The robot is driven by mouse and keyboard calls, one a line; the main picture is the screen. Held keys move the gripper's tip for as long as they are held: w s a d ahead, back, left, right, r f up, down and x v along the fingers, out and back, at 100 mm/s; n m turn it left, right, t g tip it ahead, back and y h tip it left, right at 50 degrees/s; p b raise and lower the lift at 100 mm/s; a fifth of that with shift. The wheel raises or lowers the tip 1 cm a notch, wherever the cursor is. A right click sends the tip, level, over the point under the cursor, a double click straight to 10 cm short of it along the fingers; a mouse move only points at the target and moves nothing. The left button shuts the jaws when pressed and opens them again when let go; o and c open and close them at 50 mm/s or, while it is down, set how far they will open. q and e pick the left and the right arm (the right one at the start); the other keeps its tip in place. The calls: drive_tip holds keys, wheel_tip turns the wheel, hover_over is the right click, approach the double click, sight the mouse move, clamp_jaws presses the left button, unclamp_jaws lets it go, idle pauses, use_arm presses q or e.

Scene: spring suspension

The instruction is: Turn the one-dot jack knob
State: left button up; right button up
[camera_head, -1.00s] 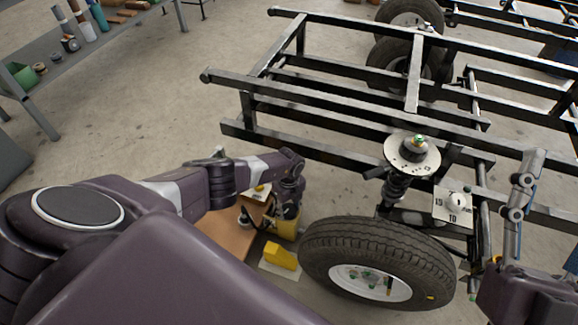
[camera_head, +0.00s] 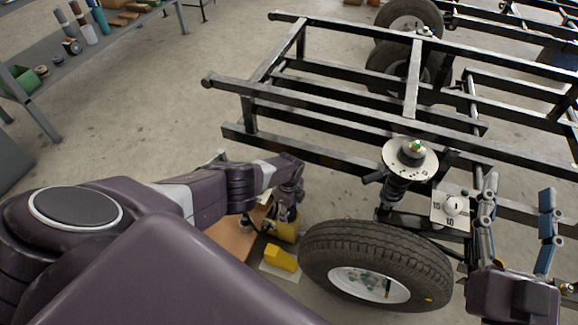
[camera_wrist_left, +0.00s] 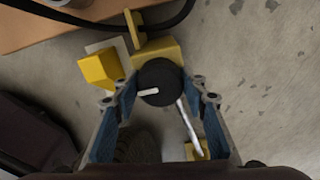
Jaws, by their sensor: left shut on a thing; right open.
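A round black knob (camera_wrist_left: 159,82) with a white pointer mark shows in the left wrist view, on top of a yellow jack (camera_wrist_left: 158,50). My left gripper (camera_wrist_left: 160,94) is shut on the knob, with one blue finger on each side of it. No dots can be made out on the knob. In the head view the yellow jack (camera_head: 286,227) stands left of the wheel, and my left gripper (camera_head: 291,195) reaches down over it and hides the knob. My right gripper (camera_head: 518,190) is open and empty at the right, its two fingers pointing up the picture.
A tyred wheel (camera_head: 335,236) stands right of the jack, and a yellow wedge (camera_head: 281,257) lies in front. A white plate (camera_head: 438,208) marked 15 and 10 carries a white knob beside the spring strut (camera_head: 397,185). The black frame (camera_head: 330,100) spans the back.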

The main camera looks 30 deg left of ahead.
sight(289, 211)
use_arm(q)
drive_tip(key=o, duration=1.2)
drive_tip(key=shift+c, duration=0.2)
drive_tip(key=shift+r, duration=0.2)
drive_tip(key=shift+w+r, duration=0.15)
drive_tip(key=shift+r, duration=0.25)
drive_tip(key=shift+s+r, duration=0.2)
drive_tip(key=shift+r, duration=0.55)
wheel_tip(289, 211, up, 9)
drive_tip(key=shift+r, duration=0.15)
